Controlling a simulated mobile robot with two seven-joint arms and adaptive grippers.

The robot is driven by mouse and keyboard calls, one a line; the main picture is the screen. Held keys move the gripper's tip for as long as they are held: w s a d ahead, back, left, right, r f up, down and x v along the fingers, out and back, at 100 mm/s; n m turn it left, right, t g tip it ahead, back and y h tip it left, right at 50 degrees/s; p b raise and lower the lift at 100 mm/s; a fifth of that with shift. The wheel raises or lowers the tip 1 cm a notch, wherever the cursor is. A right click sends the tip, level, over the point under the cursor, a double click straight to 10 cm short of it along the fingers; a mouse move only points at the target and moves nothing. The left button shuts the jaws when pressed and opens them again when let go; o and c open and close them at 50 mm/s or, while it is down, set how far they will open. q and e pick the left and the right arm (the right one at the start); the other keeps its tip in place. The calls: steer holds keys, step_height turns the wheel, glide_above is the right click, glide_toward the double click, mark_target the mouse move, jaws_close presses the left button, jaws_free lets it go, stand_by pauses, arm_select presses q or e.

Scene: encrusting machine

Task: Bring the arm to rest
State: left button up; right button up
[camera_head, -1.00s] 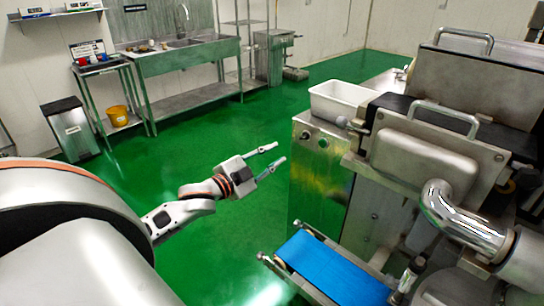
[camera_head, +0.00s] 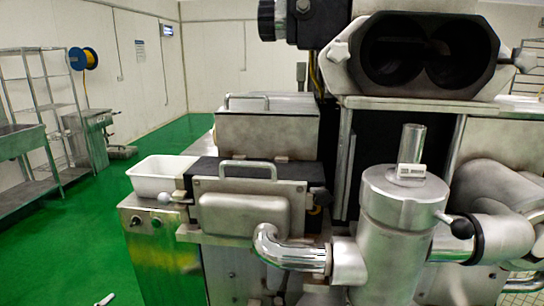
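Only a small pale tip shows at the bottom left edge, which looks like a fingertip of my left gripper (camera_head: 105,299). It is over the green floor, left of the machine's control cabinet and apart from it. The rest of that gripper and its arm are below the picture, so whether it is open or shut does not show. My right gripper is not in view. The encrusting machine (camera_head: 245,213) fills the middle and right, with a metal cylinder (camera_head: 400,235), curved pipes and a dark double opening (camera_head: 428,55) at the top.
A white tub (camera_head: 158,180) sits on the machine's left side above the control cabinet (camera_head: 150,255). A sink bench (camera_head: 20,143) and a wire shelf (camera_head: 50,105) stand at the far left. Green floor (camera_head: 75,225) is clear between them and the machine.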

arm_select(q)
steer(key=s+d+f+n+g+y, duration=0.15)
steer(key=s+f+g, duration=0.25)
steer(key=s, duration=0.5)
steer(key=s+d+f+n+g+y, duration=0.1)
steer(key=s+d+f+g+y, duration=0.15)
steer(key=s+f, duration=0.4)
steer(key=s+d+f+n+t+h, duration=0.1)
steer(key=d+f+h, duration=0.6)
steer(key=d+f, duration=0.7)
steer(key=shift+f+n+t, duration=0.5)
steer(key=shift+n+t, duration=0.35)
